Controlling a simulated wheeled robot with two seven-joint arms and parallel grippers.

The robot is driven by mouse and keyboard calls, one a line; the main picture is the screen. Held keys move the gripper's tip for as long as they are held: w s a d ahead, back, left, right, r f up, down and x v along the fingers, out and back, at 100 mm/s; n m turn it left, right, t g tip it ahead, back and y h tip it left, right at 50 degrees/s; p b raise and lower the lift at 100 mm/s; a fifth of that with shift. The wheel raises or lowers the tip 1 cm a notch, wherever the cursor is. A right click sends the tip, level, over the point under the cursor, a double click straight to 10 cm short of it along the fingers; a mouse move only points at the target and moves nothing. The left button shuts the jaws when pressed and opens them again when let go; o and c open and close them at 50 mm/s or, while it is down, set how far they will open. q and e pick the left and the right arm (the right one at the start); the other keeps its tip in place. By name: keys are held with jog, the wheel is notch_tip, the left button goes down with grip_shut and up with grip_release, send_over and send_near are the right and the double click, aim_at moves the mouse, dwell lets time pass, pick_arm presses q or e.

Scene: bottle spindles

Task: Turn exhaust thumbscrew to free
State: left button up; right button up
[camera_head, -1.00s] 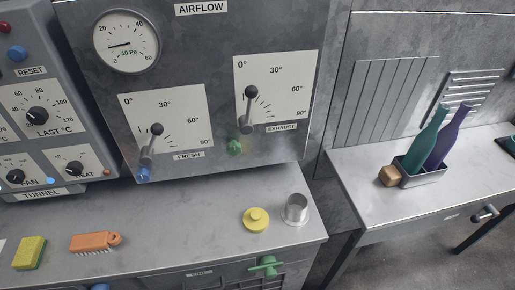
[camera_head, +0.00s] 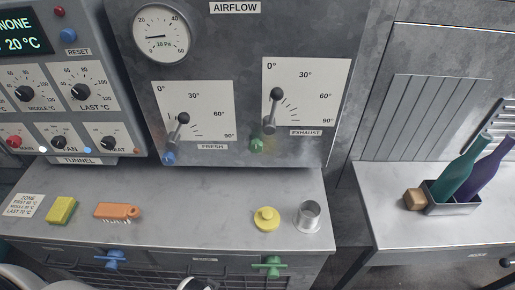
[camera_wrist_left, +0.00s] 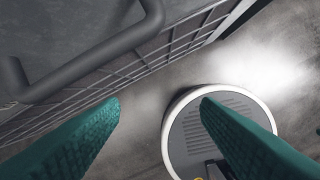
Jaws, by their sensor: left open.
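The exhaust thumbscrew is a green knob (camera_head: 257,145) on the airflow panel, below the exhaust lever (camera_head: 272,112) and left of the EXHAUST label. The lever stands near the 0° end of its white scale (camera_head: 310,95). A blue knob (camera_head: 168,158) sits below the fresh lever (camera_head: 177,131). In the left wrist view my left gripper (camera_wrist_left: 160,112) is open, its two teal fingers wide apart with nothing between them. It points down toward the floor, away from the panel. Neither gripper shows in the head view.
The steel counter (camera_head: 200,215) below the panel holds a yellow sponge (camera_head: 61,210), an orange brush (camera_head: 118,211), a yellow lidded piece (camera_head: 267,219) and a metal cup (camera_head: 308,216). Bottles (camera_head: 462,172) stand in a box at right. A dark bar handle (camera_wrist_left: 90,55) is close to my left gripper.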

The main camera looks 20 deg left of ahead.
pick_arm(q)
jog(key=w+r+m+t+y, duration=0.15)
jog(key=w+r, duration=0.25)
jog(key=r, duration=0.9)
jog(key=m+t+y+p, duration=0.1)
jog(key=m+t+y, duration=0.3)
jog(key=m+t, duration=1.7)
send_near(256, 149)
jog(key=w+r+m+g, duration=0.2)
jog(key=w+a+r+m+g+p, duration=0.1)
jog(key=w+r+m+g, duration=0.1)
jog(key=m+g, duration=0.1)
jog(key=w+r+m+g+p, duration=0.1)
jog(key=w+r+m+g, duration=0.1)
jog(key=w+m, duration=0.1)
jog(key=shift+a+r+g, duration=0.15)
jog(key=shift+a+g, duration=0.1)
jog(key=shift+g, duration=0.1)
jog(key=c, duration=1)
